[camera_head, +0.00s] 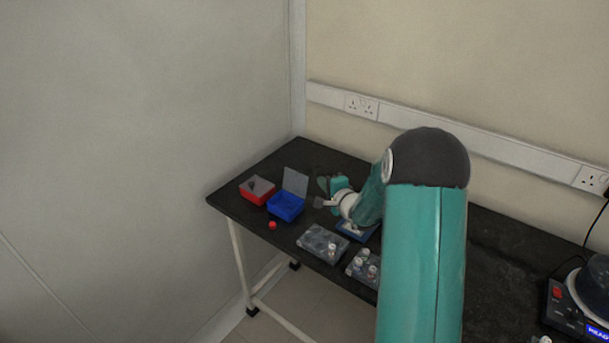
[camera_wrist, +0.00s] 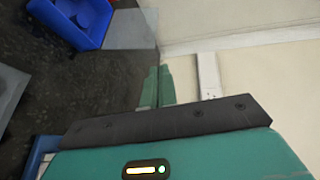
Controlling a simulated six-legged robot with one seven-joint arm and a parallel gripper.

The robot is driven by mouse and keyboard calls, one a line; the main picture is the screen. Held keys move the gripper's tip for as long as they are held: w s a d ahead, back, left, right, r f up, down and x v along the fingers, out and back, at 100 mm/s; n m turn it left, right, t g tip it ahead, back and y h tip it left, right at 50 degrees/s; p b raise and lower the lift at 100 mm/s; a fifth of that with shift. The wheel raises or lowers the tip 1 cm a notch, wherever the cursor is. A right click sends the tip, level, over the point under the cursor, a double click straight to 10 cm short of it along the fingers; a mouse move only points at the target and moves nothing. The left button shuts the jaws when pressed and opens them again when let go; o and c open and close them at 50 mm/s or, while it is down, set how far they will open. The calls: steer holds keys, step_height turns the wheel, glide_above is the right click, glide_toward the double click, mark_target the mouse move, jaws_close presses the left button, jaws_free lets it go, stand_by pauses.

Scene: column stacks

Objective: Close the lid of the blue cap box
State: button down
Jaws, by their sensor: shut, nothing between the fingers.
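The blue cap box (camera_head: 285,207) stands on the black table, and it looks empty inside. Its grey see-through lid (camera_head: 295,181) is open and stands up at the back of the box. In the wrist view the blue box (camera_wrist: 78,22) is at the top left, with the pale lid (camera_wrist: 131,29) to its right. My gripper (camera_head: 323,184) is just right of the lid, apart from it as far as I can see. In the wrist view its teal fingers (camera_wrist: 158,75) are together, with nothing between them.
A red box (camera_head: 257,189) with its lid down stands left of the blue box. A red cap (camera_head: 272,225) lies in front. Two grey racks (camera_head: 318,238) (camera_head: 358,276) with vials stand nearer, beside a blue tray (camera_head: 347,235) under my arm. A wall runs behind the table (camera_head: 232,199).

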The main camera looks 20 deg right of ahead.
mark_target(297, 182)
steer(key=w+a+f+m+y, duration=0.1)
steer(key=w+f, duration=0.3)
steer(key=w, duration=0.6)
steer(key=shift+f+m+t, duration=0.15)
steer(key=shift+m+t, duration=0.25)
